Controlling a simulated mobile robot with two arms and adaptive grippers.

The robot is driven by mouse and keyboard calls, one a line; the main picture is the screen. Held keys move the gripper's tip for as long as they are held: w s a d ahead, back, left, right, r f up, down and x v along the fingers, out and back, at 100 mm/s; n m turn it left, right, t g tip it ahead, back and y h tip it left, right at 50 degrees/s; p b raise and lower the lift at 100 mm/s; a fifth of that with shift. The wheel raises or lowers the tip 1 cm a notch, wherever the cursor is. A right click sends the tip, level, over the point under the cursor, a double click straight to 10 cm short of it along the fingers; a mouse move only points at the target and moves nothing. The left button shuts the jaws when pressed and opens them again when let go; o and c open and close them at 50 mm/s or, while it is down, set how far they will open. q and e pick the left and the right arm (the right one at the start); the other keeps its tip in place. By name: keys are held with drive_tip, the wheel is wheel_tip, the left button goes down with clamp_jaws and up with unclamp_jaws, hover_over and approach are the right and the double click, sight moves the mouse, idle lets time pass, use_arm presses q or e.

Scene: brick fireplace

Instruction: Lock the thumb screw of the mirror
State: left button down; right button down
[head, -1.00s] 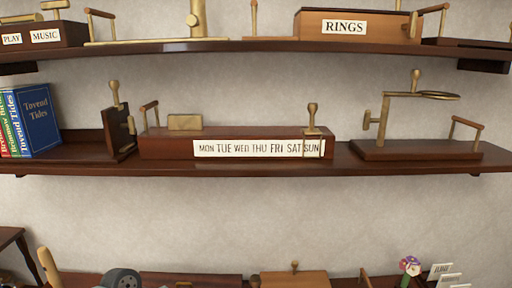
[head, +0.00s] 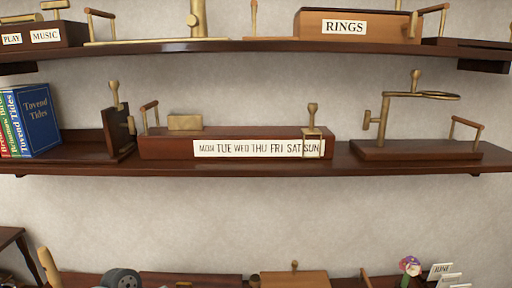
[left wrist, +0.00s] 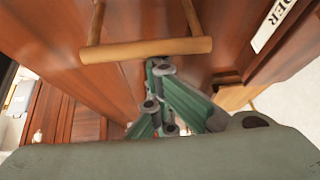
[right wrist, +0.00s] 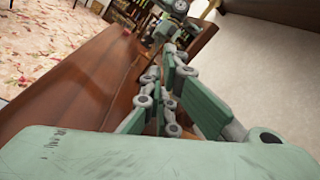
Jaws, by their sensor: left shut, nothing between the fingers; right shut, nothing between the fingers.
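On the right of the middle shelf in the head view, a brass stand with a flat round top piece (head: 438,95), seen nearly edge-on, looks like the mirror. Its post rises from a dark wooden base (head: 415,150). A small brass knob (head: 367,121), likely the thumb screw, sticks out from the left of the post; whether it is tight cannot be told. Neither gripper shows in the head view. My left gripper (left wrist: 161,72) is shut and empty, close to a wooden bar handle (left wrist: 150,49). My right gripper (right wrist: 170,58) is shut and empty, over a long wooden surface (right wrist: 75,85).
The middle shelf (head: 240,168) also holds a weekday box (head: 160,146), a small brass-knobbed stand (head: 116,133) and books (head: 36,120). An upper shelf (head: 250,46) carries a RINGS box (head: 360,27). Bare wall lies below the middle shelf, above a crowded lower surface.

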drive_tip(key=shift+w+f, duration=0.25)
drive_tip(key=shift+f, duration=0.2)
idle(0.6)
drive_tip(key=shift+w+r, duration=0.15)
drive_tip(key=shift+w+r, duration=0.5)
drive_tip(key=shift+w, duration=0.1)
drive_tip(key=shift+w+d+r, duration=0.1)
drive_tip(key=shift+w, duration=0.5)
drive_tip(key=shift+r, duration=0.2)
idle(0.3)
drive_tip(key=d, duration=0.6)
drive_tip(key=shift+s+r, duration=0.2)
drive_tip(key=shift+s, duration=0.1)
